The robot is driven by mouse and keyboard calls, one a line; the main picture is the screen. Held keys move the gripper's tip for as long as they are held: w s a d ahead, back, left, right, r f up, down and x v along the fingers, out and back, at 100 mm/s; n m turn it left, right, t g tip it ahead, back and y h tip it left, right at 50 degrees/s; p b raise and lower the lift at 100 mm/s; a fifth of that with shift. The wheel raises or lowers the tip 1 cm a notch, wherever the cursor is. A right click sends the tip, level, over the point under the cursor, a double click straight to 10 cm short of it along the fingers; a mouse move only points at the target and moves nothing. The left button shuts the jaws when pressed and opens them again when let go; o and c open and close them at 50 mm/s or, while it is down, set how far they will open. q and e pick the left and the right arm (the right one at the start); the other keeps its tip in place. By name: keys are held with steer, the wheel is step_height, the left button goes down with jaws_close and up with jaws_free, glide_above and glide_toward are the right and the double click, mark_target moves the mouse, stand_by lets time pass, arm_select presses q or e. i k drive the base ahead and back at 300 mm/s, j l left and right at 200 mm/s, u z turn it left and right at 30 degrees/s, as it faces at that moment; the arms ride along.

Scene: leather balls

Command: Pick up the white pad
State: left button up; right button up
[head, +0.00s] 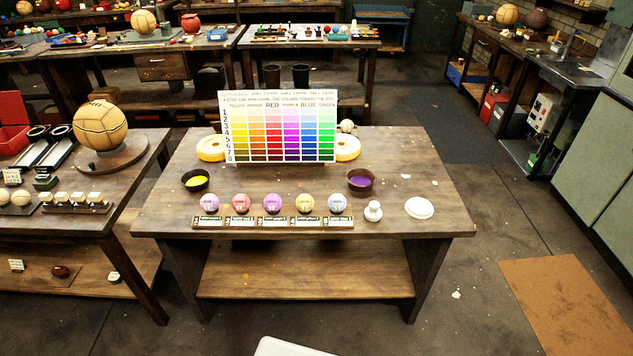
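A flat, round white pad (419,208) lies on the wooden table (400,160), near its front right corner. Nothing covers it. A small white knob-shaped piece (373,211) stands just left of it, apart from it. Neither of my grippers shows in the head view.
A row of several coloured balls (272,203) sits behind label strips along the front. A dark bowl of purple (360,181) and a dark bowl of yellow (195,181) stand behind. A colour chart (278,128) stands at the back. The table right of the pad is clear.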

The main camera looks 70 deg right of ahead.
mark_target(373, 212)
steer(key=z, duration=2.25)
